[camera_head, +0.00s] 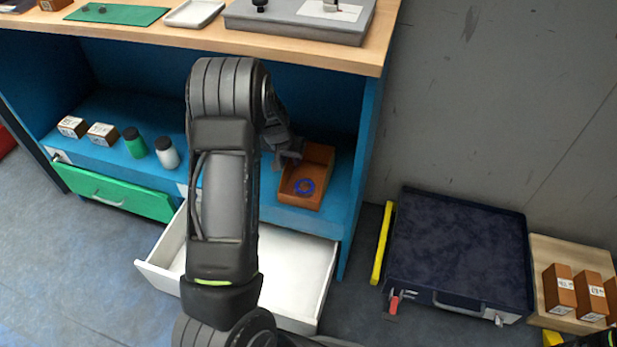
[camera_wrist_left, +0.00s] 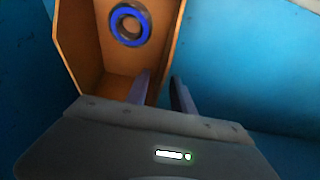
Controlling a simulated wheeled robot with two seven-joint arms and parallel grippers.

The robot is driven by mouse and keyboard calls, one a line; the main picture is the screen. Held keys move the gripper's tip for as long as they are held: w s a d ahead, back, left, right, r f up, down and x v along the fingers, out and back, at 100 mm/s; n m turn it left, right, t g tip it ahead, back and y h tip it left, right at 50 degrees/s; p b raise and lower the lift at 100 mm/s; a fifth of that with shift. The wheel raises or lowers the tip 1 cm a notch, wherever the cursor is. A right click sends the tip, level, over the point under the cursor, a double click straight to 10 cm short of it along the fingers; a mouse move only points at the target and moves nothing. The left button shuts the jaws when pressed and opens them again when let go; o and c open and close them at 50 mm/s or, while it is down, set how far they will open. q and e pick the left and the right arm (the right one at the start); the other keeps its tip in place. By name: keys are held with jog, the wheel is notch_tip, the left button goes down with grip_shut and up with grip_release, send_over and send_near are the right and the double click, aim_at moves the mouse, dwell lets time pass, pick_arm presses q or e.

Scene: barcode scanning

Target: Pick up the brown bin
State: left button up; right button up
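The brown bin (camera_head: 318,168) sits on the blue shelf under the tabletop, at its right end. A blue ring (camera_head: 304,187) lies in it; the ring also shows in the left wrist view (camera_wrist_left: 130,23). My left gripper (camera_head: 290,155) is at the bin's left side, partly hidden by my arm. In the left wrist view, its two fingers (camera_wrist_left: 163,92) stand apart on either side of one wall of the bin (camera_wrist_left: 88,45), one finger inside and one outside. A gap shows between the fingers, and I cannot see firm contact.
Two small boxes (camera_head: 87,130), a green bottle (camera_head: 134,144) and a white bottle (camera_head: 167,153) stand left on the shelf. An open white drawer (camera_head: 285,262) juts out below. A dark case (camera_head: 455,245) lies on the floor at right. The wooden tabletop (camera_head: 300,45) overhangs the shelf.

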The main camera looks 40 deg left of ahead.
aim_at(291, 163)
pick_arm(q)
jog(key=x, duration=0.3)
jog(key=shift+s+f+b, duration=0.1)
jog(key=shift+f+b, duration=0.1)
jog(key=shift+b, duration=0.2)
jog(key=shift+c, duration=0.6)
grip_shut()
jog(key=shift+r, duration=0.1)
dwell(0.7)
